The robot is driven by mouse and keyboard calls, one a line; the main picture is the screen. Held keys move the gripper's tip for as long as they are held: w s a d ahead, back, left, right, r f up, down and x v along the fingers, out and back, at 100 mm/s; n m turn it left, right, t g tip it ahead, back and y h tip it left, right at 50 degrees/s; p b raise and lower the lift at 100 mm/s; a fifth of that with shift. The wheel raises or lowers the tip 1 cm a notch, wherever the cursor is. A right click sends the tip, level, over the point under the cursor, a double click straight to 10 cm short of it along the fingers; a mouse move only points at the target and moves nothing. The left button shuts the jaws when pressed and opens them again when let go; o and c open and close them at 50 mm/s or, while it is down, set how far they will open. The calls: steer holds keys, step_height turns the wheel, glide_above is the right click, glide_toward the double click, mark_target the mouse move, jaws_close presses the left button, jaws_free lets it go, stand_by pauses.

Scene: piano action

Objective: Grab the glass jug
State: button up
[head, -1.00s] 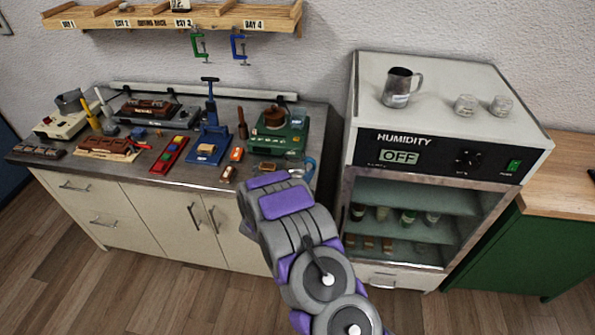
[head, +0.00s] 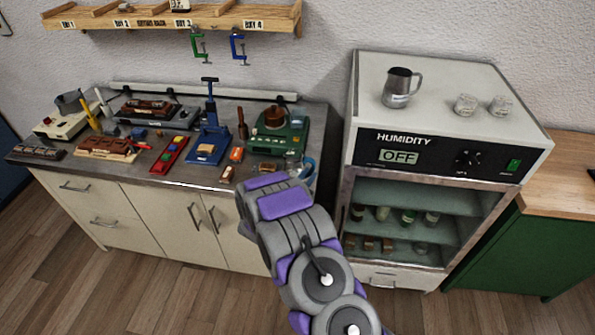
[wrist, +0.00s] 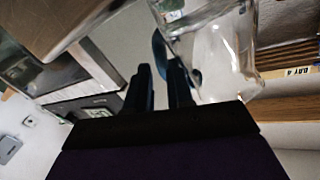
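A clear glass jug (wrist: 212,50) fills the upper middle of the wrist view, close to my gripper (wrist: 160,70). A curved blue part (wrist: 160,46), seemingly its handle, shows just beyond my fingertips. My two dark fingers are apart, with a gap between them. I cannot tell whether the blue part lies between the fingertips or beyond them. In the head view, my arm hides my gripper and most of this spot; a little blue (head: 309,170) shows at the counter's right end.
The counter (head: 185,178) holds several tools and trays left of my arm. The humidity cabinet (head: 365,150) stands right of my arm, with a jug-like pitcher (head: 401,88) and two small jars on top. A shelf (head: 215,17) with clamps hangs above.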

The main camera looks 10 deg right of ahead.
steer(key=shift+a, duration=0.3)
